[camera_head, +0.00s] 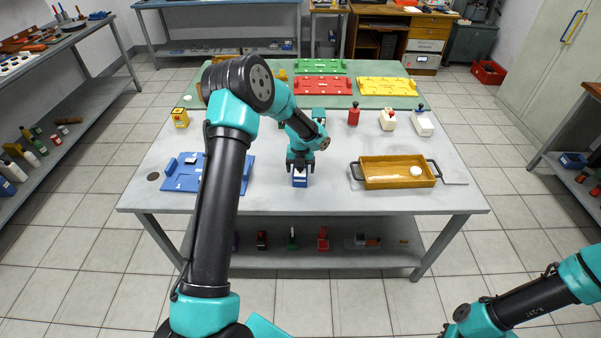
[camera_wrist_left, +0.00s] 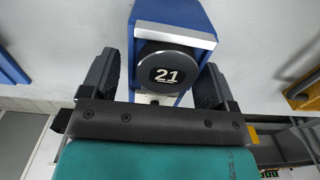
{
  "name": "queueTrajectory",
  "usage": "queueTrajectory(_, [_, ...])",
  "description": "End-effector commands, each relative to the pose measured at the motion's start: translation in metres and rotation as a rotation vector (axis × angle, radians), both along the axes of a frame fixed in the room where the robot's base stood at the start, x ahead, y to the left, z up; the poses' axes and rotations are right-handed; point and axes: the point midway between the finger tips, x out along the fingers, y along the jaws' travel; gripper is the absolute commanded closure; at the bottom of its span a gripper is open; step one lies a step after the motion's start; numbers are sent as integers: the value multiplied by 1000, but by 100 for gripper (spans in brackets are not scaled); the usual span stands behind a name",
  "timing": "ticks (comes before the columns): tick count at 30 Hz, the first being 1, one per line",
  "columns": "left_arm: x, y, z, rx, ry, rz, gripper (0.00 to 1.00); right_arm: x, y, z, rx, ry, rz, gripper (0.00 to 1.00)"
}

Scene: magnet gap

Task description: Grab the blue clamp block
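The blue clamp block (camera_head: 300,181) stands near the front middle of the grey table. In the left wrist view the blue clamp block (camera_wrist_left: 176,18) shows a silver edge and a dark round face marked 21. My left gripper (camera_head: 300,160) is right at the block, from above and behind in the head view. In the left wrist view my left gripper (camera_wrist_left: 163,85) has its two dark fingers spread on either side of the round face. A gap shows on the left side; contact on the right side is unclear. My right gripper is out of view; only its arm shows at bottom right.
A blue fixture plate (camera_head: 180,180) lies to the left, partly behind my left arm. A yellow-brown tray (camera_head: 397,184) with dark handles and a white round piece lies to the right. Red and white blocks stand behind it. Colored plates lie on a green mat (camera_head: 240,101) at the back.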

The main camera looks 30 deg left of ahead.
Motion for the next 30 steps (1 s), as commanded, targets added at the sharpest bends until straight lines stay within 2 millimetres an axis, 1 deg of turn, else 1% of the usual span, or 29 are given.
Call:
queueTrajectory(1, [0, 0, 0, 0, 0, 0, 24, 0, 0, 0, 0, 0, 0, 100])
queueTrajectory(2, [0, 0, 0, 0, 0, 0, 27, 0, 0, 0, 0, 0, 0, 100])
queueTrajectory(15, [0, 0, 0, 0, 0, 0, 69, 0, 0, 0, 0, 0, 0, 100])
queueTrajectory(16, [0, 0, 1, 0, -1, 0, 71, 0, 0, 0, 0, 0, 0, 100])
queueTrajectory(17, [0, 0, 1, 0, -1, 0, 75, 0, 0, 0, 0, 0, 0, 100])
queueTrajectory(25, [0, 0, 3, 1, -2, 0, 75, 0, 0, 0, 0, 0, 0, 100])
queueTrajectory(30, [1, 0, 13, 0, -3, 0, 75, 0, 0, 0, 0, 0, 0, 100])
